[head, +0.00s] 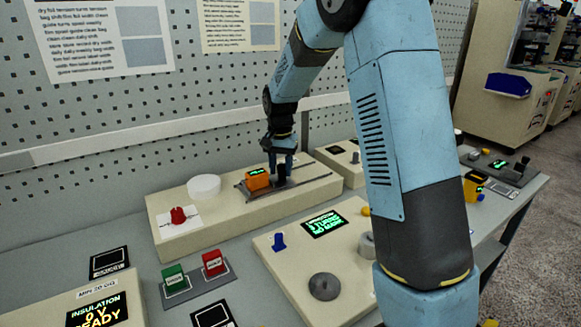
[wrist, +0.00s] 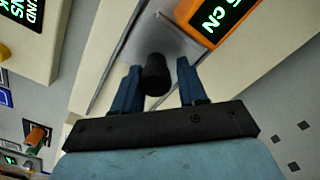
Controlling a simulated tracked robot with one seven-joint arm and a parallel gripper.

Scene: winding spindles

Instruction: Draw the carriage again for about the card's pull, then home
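The carriage is a grey plate (wrist: 180,42) on a long slotted beige base (head: 315,187), with an upright black knob (wrist: 157,72). An orange box with a lit green display (head: 258,180) sits beside the knob; it shows in part at the top of the wrist view (wrist: 215,18). My gripper (head: 281,165) is over the knob, pointing down. In the wrist view its two blue fingers (wrist: 159,82) stand on either side of the knob, with a gap at the right finger and little or none at the left. No firm grip shows.
A white disc (head: 204,186) and a red knob (head: 178,215) sit on the same base. Green (head: 175,279) and red (head: 214,263) buttons, a lit screen (head: 325,223) and a blue switch (head: 279,241) stand in front. Printed cards (head: 100,35) hang on the pegboard.

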